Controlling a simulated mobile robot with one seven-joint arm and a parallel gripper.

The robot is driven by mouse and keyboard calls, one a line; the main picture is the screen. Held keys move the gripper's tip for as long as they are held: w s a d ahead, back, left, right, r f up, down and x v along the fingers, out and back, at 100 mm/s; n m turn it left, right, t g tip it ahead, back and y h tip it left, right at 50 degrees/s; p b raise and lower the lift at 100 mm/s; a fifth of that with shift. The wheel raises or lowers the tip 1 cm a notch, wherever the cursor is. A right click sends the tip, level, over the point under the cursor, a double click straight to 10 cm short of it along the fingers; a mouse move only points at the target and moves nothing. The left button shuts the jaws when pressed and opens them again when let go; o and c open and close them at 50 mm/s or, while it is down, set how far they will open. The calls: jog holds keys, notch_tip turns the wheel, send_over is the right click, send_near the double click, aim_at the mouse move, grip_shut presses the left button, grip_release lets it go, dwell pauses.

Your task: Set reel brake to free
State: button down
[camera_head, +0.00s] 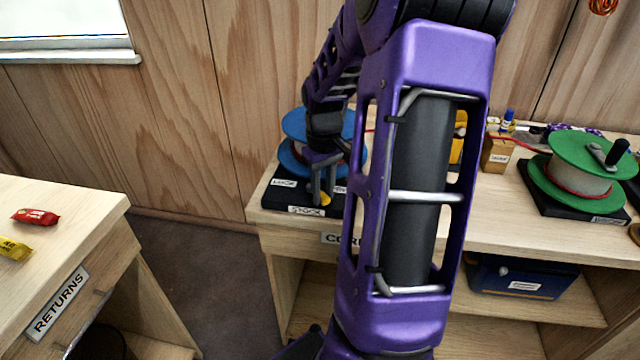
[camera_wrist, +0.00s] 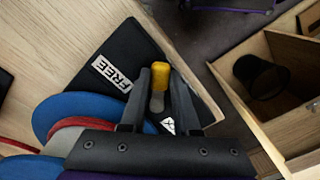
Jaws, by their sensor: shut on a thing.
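The blue reel (camera_head: 297,122) stands on a black base at the left end of the long bench, largely hidden behind my arm. Its brake lever has a yellow knob (camera_head: 324,199). My gripper (camera_head: 323,196) points down at the base and is shut on the brake lever. In the wrist view the yellow knob (camera_wrist: 143,72) pokes out past my two dark fingers (camera_wrist: 159,80). A white FREE label (camera_wrist: 112,74) lies on the base, to the left of the knob and apart from it. A second label (camera_wrist: 168,125) is partly covered by a finger.
A green reel (camera_head: 585,160) stands on its own black base at the right of the bench. A small cardboard box (camera_head: 497,154) is between them. The RETURNS counter (camera_head: 90,215) with red and yellow packets is at left. A blue bin (camera_head: 520,283) is below.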

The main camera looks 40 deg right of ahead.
aim_at(323, 195)
jog(key=shift+d, duration=0.1)
jog(key=c, duration=0.6)
grip_release()
jog(key=shift+c, duration=0.2)
jog(key=shift+r, duration=0.1)
notch_tip(323, 195, up, 17)
jog(key=p, duration=0.3)
jog(key=shift+r, duration=0.1)
